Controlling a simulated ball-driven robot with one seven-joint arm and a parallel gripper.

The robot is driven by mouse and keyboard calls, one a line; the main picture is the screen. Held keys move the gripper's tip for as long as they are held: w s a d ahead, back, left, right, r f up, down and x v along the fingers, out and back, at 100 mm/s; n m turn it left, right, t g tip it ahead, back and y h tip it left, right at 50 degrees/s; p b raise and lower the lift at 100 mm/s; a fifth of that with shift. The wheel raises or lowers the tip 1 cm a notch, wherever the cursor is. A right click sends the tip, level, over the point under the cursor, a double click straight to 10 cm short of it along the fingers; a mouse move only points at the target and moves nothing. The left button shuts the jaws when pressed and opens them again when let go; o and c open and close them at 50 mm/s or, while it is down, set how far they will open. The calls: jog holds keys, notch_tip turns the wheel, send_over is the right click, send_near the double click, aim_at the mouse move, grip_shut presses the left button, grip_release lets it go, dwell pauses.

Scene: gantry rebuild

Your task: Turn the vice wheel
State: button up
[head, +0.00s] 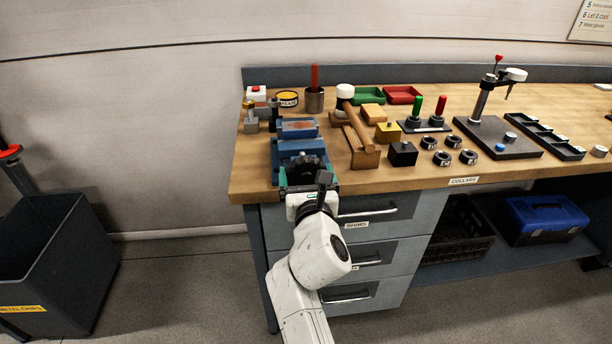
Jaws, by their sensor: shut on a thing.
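The blue vice (299,148) is mounted at the left front of the wooden workbench. Its dark wheel (305,166) faces the bench's front edge. My gripper (307,180) is at the front of the vice, right against the wheel, and is shut on it. My arm reaches up from below and hides the lower part of the wheel. The exact finger contact is too small to make out.
A wooden mallet (356,124) and a black block (402,154) lie right of the vice. Several black collars and a press stand farther right on the workbench (500,172). Drawers (385,232) are below my gripper; a dark bin (60,260) stands left.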

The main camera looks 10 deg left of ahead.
jog(key=shift+m, duration=0.4)
jog(key=shift+c, duration=0.3)
